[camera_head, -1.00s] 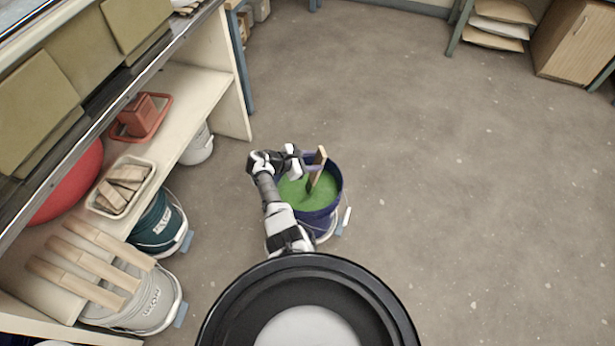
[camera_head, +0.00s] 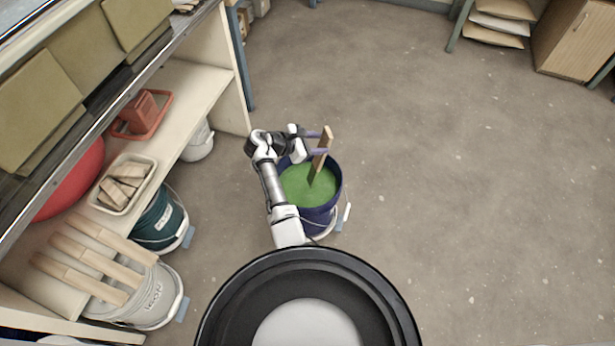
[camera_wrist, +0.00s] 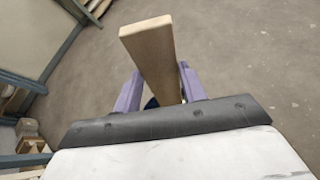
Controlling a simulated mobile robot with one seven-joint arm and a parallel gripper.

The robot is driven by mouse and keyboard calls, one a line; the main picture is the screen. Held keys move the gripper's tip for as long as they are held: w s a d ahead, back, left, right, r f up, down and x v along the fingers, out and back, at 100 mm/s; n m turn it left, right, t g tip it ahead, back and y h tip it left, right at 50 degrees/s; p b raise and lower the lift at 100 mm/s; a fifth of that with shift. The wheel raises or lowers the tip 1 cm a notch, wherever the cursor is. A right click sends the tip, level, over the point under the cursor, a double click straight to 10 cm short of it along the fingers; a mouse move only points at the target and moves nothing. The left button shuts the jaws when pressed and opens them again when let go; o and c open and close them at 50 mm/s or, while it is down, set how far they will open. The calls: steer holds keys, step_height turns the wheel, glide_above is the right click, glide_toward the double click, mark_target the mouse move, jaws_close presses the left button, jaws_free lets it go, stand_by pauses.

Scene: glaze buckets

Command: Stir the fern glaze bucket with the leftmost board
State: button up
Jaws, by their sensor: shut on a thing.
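A dark blue bucket (camera_head: 320,212) of green glaze (camera_head: 300,186) stands on the floor in front of me. My gripper (camera_head: 319,146) is shut on a wooden board (camera_head: 325,140) above the bucket. The board is tilted, and its lower end reaches the green glaze. Whether its tip is under the surface is hard to tell. In the wrist view the board (camera_wrist: 152,55) stands between the purple fingers (camera_wrist: 162,92), its upper end rising above them. Three similar boards (camera_head: 100,252) lie side by side on the left shelf.
A pale bucket (camera_head: 150,300) and a teal bucket (camera_head: 160,222) stand under the left shelf (camera_head: 205,85). A tray of wood pieces (camera_head: 150,178) and a red tray (camera_head: 160,108) rest on the shelf. Open floor lies right of the blue bucket.

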steer(key=shift+s+d+r, duration=0.15)
steer(key=shift+r, duration=0.75)
steer(key=shift+s+d+r, duration=0.1)
steer(key=shift+r, duration=0.85)
steer(key=shift+s+d+r, duration=0.15)
steer(key=shift+r, duration=0.75)
step_height(320, 180, up, 5)
steer(key=shift+a, duration=0.1)
